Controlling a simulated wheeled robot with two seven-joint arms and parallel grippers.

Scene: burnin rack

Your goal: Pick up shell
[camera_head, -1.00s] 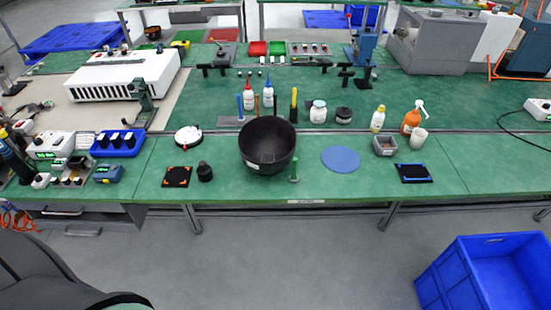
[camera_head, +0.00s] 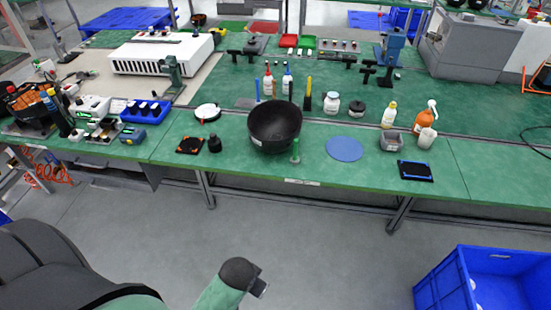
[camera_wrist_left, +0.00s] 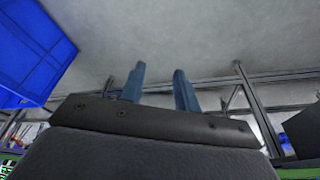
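A large black bowl-shaped thing (camera_head: 275,127), open side up, stands on the green table near its front edge in the head view. It is the most shell-like object, but I cannot tell for certain that it is the shell. My left gripper (camera_wrist_left: 159,69) shows in the left wrist view with its two blue fingers apart and nothing between them. It points over grey floor, away from the tabletop objects. In the head view part of my arm shows at the bottom, but no gripper fingers are clear. My right gripper is not in view.
A green post (camera_head: 295,151) stands close in front of the bowl, and a blue disc (camera_head: 344,148) lies to its right. Bottles stand behind. A black square piece (camera_head: 190,145) lies left. A blue crate (camera_head: 432,292) stands on the floor at lower right.

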